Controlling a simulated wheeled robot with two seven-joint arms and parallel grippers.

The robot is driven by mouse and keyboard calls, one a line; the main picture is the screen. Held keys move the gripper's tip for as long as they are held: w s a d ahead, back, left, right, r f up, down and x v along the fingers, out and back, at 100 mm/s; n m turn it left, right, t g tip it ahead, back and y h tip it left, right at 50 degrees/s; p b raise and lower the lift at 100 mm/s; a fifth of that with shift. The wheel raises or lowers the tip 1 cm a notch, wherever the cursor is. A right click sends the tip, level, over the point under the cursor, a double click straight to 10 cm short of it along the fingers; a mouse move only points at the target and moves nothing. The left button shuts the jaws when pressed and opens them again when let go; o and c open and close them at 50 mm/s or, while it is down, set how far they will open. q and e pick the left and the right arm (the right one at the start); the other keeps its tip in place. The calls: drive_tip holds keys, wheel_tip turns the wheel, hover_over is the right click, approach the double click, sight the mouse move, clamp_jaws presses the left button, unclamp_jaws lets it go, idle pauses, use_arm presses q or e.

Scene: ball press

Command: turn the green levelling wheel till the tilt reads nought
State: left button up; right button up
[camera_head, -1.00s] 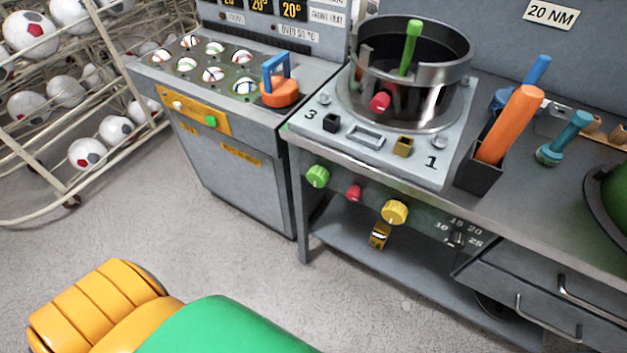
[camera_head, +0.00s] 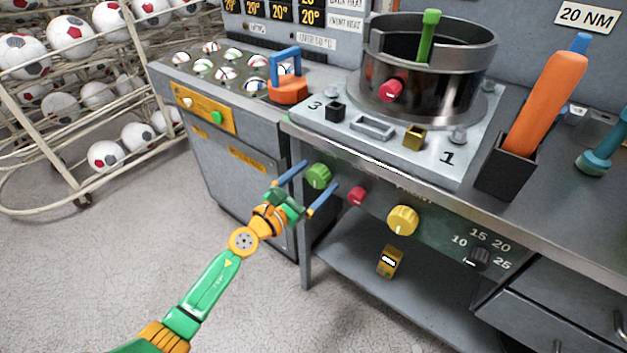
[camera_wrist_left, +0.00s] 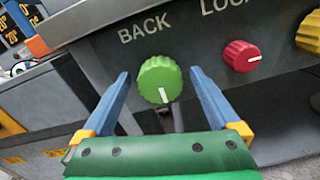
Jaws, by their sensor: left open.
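The green wheel (camera_head: 318,176) is on the front panel of the press bench, at its left end. In the left wrist view the green wheel (camera_wrist_left: 160,79) has a white mark pointing down, and the word BACK stands above it. My left gripper (camera_head: 306,188) is open in front of the wheel. Its two blue fingers (camera_wrist_left: 156,88) stand to either side of the wheel, apart from it as far as I can see. A small yellow device (camera_head: 390,261) with a display hangs below the panel; its reading is too small to tell. My right gripper is not in view.
A red knob (camera_head: 357,196) and a yellow knob (camera_head: 403,220) sit right of the wheel, with a black dial (camera_head: 478,257) further right. The press pot (camera_head: 425,75) stands above on a plate. A ball rack (camera_head: 75,85) is at the left. The floor in front is clear.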

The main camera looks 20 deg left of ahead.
use_arm(q)
drive_tip(key=shift+w+d, duration=0.1)
drive_tip(key=shift+w, duration=0.15)
drive_tip(key=c, duration=1.4)
drive_tip(key=n+p, duration=0.1)
drive_tip(key=n, duration=0.8)
drive_tip(key=shift+a+n+p, duration=0.25)
drive_tip(key=shift+n+p, duration=0.05)
drive_tip(key=shift+p, duration=0.1)
drive_tip(key=n+p, duration=0.1)
drive_tip(key=n, duration=0.4)
drive_tip(key=shift+f, duration=0.1)
drive_tip(key=n, duration=0.5)
drive_tip(key=shift+f+p, duration=0.2)
drive_tip(key=shift+p, duration=0.15)
